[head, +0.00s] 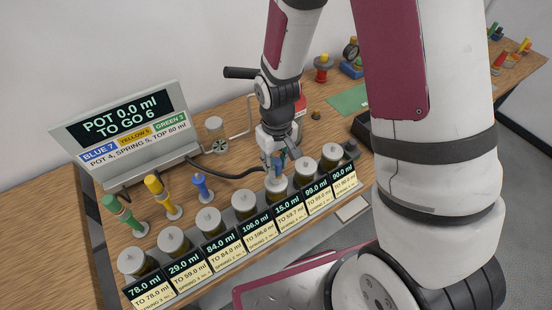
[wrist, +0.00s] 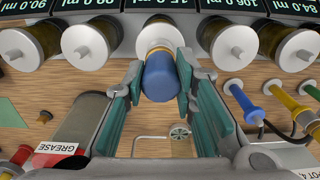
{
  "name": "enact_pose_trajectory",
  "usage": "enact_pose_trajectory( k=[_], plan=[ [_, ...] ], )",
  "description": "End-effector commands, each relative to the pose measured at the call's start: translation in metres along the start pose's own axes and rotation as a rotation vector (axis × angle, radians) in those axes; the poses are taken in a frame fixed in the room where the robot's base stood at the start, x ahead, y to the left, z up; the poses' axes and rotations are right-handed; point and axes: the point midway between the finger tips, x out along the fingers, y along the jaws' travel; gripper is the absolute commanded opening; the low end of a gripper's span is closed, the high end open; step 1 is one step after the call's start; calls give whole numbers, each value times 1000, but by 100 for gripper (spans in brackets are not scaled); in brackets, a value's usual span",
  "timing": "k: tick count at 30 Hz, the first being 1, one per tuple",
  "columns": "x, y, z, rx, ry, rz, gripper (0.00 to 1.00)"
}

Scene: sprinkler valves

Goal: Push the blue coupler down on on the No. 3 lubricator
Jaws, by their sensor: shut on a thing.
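My gripper (head: 277,157) is shut on the blue coupler (wrist: 160,77), a short blue cylinder between its teal-padded fingertips. In the head view the coupler is mostly hidden by the fingers. It is over the cap of the fifth lubricator from the left (head: 276,186), the third from the right, whose display reads 15.0 ml. In the wrist view the coupler overlaps this lubricator's pale cap (wrist: 160,36) and looks in line with it. I cannot tell whether it is seated or just above. No lubricator number is legible.
Capped lubricators stand closely on both sides, including the 106.0 ml one (head: 244,204) and the 99.0 ml one (head: 304,170). Green (head: 122,213), yellow (head: 160,194) and blue (head: 202,186) handled pieces stand behind. A display panel (head: 125,130) reads POT 0.0 ml, TO GO 6.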

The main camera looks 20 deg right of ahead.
Motion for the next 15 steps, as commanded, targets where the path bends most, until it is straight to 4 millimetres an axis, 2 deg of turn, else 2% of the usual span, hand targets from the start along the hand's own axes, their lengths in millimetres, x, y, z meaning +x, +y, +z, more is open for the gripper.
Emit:
enact_pose_trajectory(
  k=[5,6,9,15],
  plan=[
    [8,0,0,0,-1,0,0],
    [8,0,0,0,0,0,30],
    [8,0,0,0,0,0,49],
    [8,0,0,0,0,0,49]
  ],
)
